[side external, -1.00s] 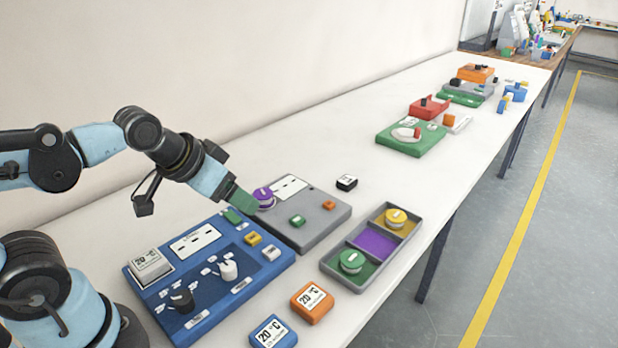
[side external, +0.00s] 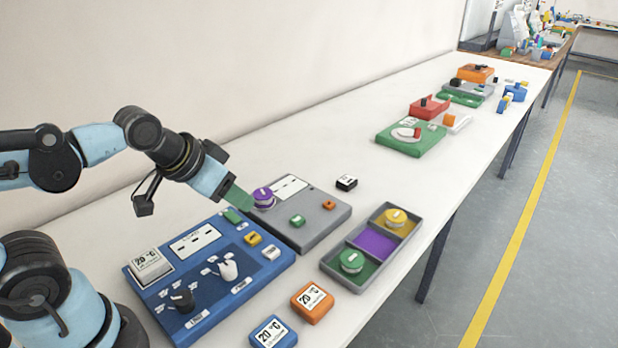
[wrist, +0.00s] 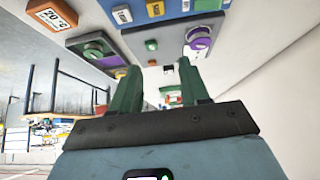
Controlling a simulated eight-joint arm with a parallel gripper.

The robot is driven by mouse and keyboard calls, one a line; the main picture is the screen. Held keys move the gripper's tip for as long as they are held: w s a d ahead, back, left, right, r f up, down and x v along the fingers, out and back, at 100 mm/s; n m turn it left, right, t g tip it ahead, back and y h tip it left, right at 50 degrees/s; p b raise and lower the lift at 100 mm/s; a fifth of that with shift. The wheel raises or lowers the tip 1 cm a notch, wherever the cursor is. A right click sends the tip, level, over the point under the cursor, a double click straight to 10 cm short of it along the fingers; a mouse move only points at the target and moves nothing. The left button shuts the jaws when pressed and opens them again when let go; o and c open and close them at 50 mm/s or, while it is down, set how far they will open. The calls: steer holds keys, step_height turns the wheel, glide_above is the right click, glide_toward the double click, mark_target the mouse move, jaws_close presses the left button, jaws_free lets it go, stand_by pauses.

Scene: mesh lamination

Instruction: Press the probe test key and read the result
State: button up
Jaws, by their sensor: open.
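My gripper (side external: 240,200) has green fingers and is open and empty; both fingers show apart in the wrist view (wrist: 160,72). In the side view it is above the seam between the blue panel (side external: 275,268) and the grey panel (side external: 325,228), close to the purple spool (side external: 263,197). The grey panel carries a green key (side external: 297,221), an orange-red key (side external: 329,205) and a white display (side external: 290,187) with dark marks too small to read. The blue panel has a display with dashes (side external: 195,240), a green key (side external: 232,215), and yellow (side external: 252,239) and white (side external: 270,253) keys.
A grey tray (side external: 332,262) with yellow and green spools and a purple compartment stands at right. Orange (side external: 312,302) and blue (side external: 273,332) "20 °C" blocks lie in front. A black block (side external: 346,183) sits behind. The table beyond is clear up to a green device (side external: 412,140).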

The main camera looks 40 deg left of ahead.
jaws_close()
stand_by(1.4)
